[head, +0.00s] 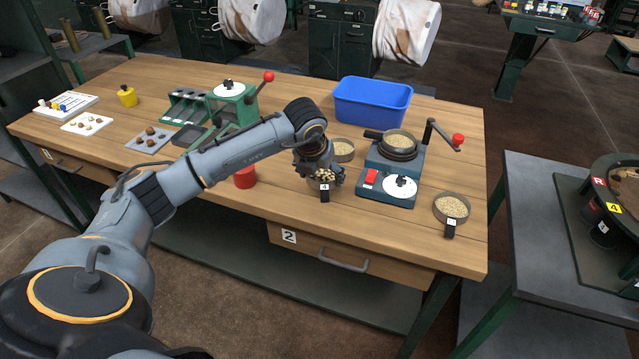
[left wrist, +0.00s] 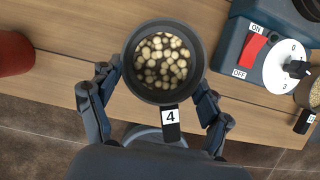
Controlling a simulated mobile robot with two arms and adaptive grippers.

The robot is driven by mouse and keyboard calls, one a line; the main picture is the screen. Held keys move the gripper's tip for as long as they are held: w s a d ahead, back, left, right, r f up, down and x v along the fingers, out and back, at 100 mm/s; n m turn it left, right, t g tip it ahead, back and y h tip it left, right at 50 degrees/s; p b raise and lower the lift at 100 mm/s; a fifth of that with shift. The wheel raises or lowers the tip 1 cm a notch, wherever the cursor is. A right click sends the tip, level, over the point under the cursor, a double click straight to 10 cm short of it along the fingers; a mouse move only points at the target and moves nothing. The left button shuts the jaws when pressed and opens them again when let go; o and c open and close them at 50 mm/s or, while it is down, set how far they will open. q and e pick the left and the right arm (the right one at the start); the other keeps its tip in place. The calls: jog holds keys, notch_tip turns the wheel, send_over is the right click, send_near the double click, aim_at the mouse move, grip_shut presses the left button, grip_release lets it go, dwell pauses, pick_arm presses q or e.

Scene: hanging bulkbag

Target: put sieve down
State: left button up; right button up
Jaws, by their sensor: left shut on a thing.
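The sieve labelled 4 (head: 325,184) is dark and round, with pale rounded pieces inside. The sieve also shows in the left wrist view (left wrist: 165,96), its number tag facing my palm. My left gripper (head: 319,172) is shut on it, one finger on each side in the left wrist view (left wrist: 158,84). The sieve is level over the front part of the wooden table (head: 230,205), left of the blue shaker machine (head: 388,184). I cannot tell whether its bottom touches the tabletop. My right gripper is in neither view.
Another sieve (head: 343,150) stands just behind my gripper, and one more (head: 452,208) stands right of the machine. A sieve (head: 400,143) sits on the machine. A red cup (head: 245,178) is to the left. A blue bin (head: 372,103) stands behind.

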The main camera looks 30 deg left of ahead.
aim_at(319, 185)
pick_arm(q)
jog(key=f, duration=0.2)
jog(key=f+p, duration=0.1)
jog(key=shift+w+a+f, duration=0.1)
jog(key=shift+a+f, duration=0.2)
jog(key=shift+f, duration=0.1)
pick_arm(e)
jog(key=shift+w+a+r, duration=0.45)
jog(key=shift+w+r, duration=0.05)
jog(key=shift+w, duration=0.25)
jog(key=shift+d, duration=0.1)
pick_arm(q)
jog(key=shift+f+b, duration=0.2)
jog(key=shift+b, duration=0.15)
jog(key=o, duration=1.2)
jog(key=shift+r, duration=0.1)
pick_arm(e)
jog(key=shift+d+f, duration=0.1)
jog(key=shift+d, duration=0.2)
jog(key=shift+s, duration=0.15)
